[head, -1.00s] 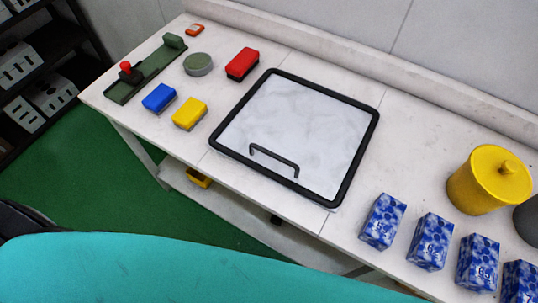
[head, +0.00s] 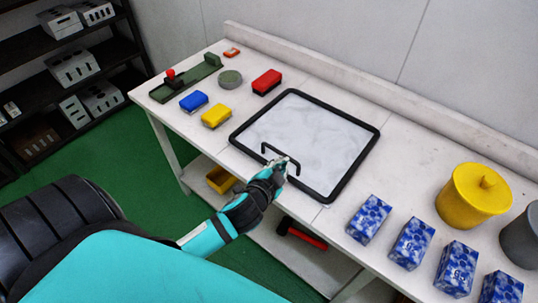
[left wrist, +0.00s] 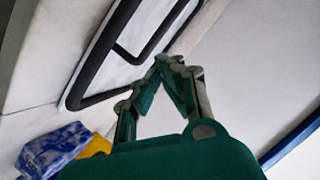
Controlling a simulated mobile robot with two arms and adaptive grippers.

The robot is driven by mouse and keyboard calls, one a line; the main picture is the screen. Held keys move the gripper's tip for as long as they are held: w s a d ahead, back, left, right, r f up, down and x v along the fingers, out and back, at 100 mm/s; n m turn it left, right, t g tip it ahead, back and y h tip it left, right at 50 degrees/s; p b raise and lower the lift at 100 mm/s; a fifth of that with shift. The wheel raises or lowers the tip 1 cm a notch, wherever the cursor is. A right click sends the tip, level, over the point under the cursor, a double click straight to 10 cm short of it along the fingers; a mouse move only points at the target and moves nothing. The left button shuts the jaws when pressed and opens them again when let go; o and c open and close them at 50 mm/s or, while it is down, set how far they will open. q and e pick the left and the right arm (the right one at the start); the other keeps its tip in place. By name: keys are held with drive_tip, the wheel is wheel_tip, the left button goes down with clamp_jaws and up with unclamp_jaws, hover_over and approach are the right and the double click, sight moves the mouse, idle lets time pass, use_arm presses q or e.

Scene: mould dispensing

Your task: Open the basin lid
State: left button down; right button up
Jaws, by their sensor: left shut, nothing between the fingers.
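The basin lid (head: 310,130) is a pale marbled square panel with a black frame, lying flat and closed in the white worktop. Its black bar handle (head: 297,165) stands near the front edge. The handle also shows in the left wrist view (left wrist: 157,45). My left gripper (head: 281,163) reaches in from the front and appears right at the handle in the head view. In the left wrist view its fingertips (left wrist: 168,62) are together and empty, close to the handle; I cannot tell whether they touch it. My right gripper is not in view.
Several blue patterned boxes (head: 369,220) and a yellow lidded pot (head: 474,196) stand at right. A yellow bin (head: 220,180) sits on the shelf below.

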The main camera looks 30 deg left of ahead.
use_arm(q)
drive_tip(key=w+d+r+m+t+h, duration=0.3)
drive_tip(key=w+r+m+t, duration=0.15)
drive_tip(key=r, duration=0.35)
drive_tip(key=d+r+m+h, duration=0.7)
drive_tip(key=m+h, duration=0.2)
drive_tip(key=m, duration=0.2)
drive_tip(key=m+g+y, duration=1)
drive_tip(key=m+g, duration=0.4)
drive_tip(key=m, duration=0.1)
approach(268, 160)
drive_tip(key=b+x, duration=0.5)
drive_tip(key=shift+b, duration=0.3)
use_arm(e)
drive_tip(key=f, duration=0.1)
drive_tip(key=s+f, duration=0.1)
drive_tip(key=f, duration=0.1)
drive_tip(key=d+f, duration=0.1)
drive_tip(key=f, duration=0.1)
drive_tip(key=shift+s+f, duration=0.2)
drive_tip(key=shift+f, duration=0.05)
